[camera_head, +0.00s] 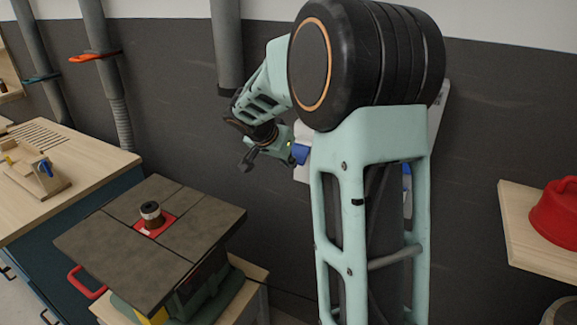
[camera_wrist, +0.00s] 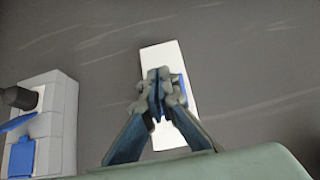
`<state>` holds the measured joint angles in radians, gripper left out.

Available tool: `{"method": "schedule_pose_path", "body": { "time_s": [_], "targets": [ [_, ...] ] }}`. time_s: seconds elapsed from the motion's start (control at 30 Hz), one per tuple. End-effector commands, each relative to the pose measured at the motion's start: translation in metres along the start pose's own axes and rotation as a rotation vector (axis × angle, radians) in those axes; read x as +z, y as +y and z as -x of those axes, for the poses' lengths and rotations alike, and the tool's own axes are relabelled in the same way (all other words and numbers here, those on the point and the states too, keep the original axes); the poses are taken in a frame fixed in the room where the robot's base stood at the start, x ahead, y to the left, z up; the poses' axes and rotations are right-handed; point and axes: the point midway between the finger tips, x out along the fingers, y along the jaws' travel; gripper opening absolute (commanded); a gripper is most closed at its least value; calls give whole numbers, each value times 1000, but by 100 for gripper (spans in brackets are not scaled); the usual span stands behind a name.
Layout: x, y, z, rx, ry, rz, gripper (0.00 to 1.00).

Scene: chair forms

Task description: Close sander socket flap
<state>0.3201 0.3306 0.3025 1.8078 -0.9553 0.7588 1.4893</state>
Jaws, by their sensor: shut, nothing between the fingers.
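A white wall plate (camera_wrist: 153,58) with a thin blue strip at its right side is behind my gripper (camera_wrist: 158,80) in the wrist view. The gripper is shut and empty, and it hides the middle of the plate. I cannot tell whether it touches the plate. In the head view my gripper (camera_head: 247,160) is by the wall, left of a blue flap (camera_head: 300,155) on a white socket plate partly hidden by my arm. The sander (camera_head: 215,215), a table with an upright spindle (camera_head: 151,213), stands below to the left.
A white socket box (camera_wrist: 60,125) at left in the wrist view has a black plug (camera_wrist: 18,97), a raised blue flap (camera_wrist: 15,123) and a lower blue flap (camera_wrist: 20,157). A wooden workbench (camera_head: 75,150) is at left, and a shelf (camera_head: 515,225) with a red object (camera_head: 560,215) at right.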

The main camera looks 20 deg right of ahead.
Motion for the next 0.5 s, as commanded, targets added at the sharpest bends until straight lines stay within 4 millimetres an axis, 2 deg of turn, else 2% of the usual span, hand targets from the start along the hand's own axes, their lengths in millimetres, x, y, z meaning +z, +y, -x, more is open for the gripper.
{"method": "schedule_pose_path", "body": {
  "time_s": [0.5],
  "targets": [
    [3, 0, -4, -2, 41, 0, 0]
  ]
}}
